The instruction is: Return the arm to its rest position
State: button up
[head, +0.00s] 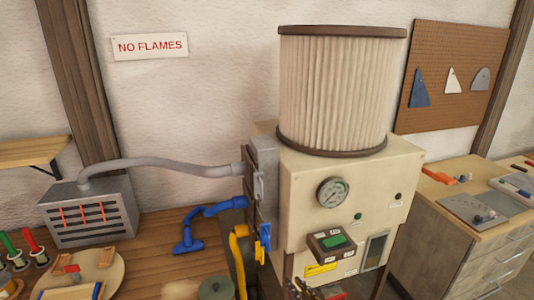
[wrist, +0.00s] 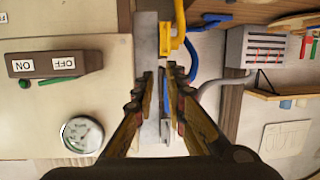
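My gripper (wrist: 160,72) shows in the wrist view, its two yellow-brown fingers apart with a gap between the tips. Nothing is clearly held; the grey gate column (wrist: 149,50) shows behind and between the fingers, and I cannot tell the exact distance to it. In the head view the gripper is not clearly visible; some dark and red parts at the bottom edge may belong to it. The arm's rest position is not marked in either view.
A cream machine (head: 325,190) with a pleated filter drum (head: 333,90) fills the middle. A hose (head: 165,165) leads to a grey box (head: 88,212). Wooden drawers (head: 470,255) stand right.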

jog(key=s+d+f+m+g+h, duration=0.3)
jog(key=s+d+f+g+h, duration=0.35)
jog(key=s+d, duration=0.35)
jog(key=s+d+r+m+g, duration=0.15)
jog(key=s+r+g, duration=0.25)
jog(key=s+r, duration=0.55)
notch_tip(320, 180, up, 9)
jog(key=s+a+t, duration=0.1)
jog(key=s+t, duration=0.1)
